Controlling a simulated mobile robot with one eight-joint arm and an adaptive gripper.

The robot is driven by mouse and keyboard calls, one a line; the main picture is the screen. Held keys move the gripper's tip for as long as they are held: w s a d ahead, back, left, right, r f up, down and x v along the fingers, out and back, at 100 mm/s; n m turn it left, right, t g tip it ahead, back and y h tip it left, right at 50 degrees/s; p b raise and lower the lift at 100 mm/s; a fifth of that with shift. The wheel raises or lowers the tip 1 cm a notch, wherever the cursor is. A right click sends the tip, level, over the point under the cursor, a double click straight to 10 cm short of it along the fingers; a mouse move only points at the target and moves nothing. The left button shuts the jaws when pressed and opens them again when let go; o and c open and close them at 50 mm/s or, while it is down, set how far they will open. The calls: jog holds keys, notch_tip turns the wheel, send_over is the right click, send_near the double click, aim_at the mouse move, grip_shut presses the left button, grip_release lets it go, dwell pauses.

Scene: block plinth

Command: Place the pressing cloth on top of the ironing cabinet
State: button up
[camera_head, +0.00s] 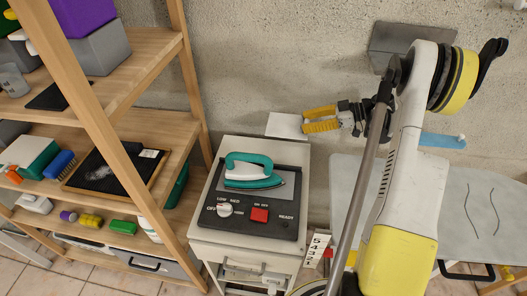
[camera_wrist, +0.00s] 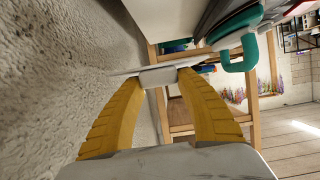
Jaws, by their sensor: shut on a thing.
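My gripper (camera_head: 305,125) has yellow fingers and is shut on the pressing cloth (camera_head: 284,125), a flat white piece. In the wrist view the cloth (camera_wrist: 158,77) shows nearly edge-on between the fingertips of my gripper (camera_wrist: 162,78). The ironing cabinet (camera_head: 245,149) is the white cabinet at lower centre. In the head view the cloth appears just beyond its back right corner, near the wall; I cannot tell its height above the top. A teal iron (camera_head: 252,180) stands on the cabinet's dark control panel, which has a white dial and a red switch.
A wooden shelf (camera_head: 137,70) with several items stands close on the cabinet's left. A grey ironing board (camera_head: 485,205) is on the right, with a blue item (camera_head: 440,141) at its back edge. A concrete wall (camera_head: 270,60) is close behind. The cabinet's white back strip is bare.

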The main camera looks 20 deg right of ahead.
jog(key=shift+f, duration=0.3)
jog(key=b, duration=0.4)
send_over(273, 148)
notch_tip(273, 148, down, 7)
jog(key=shift+r, duration=0.2)
notch_tip(273, 148, down, 4)
jog(key=shift+f+b, duration=0.1)
jog(key=shift+b, duration=1.05)
jog(key=o, duration=1.1)
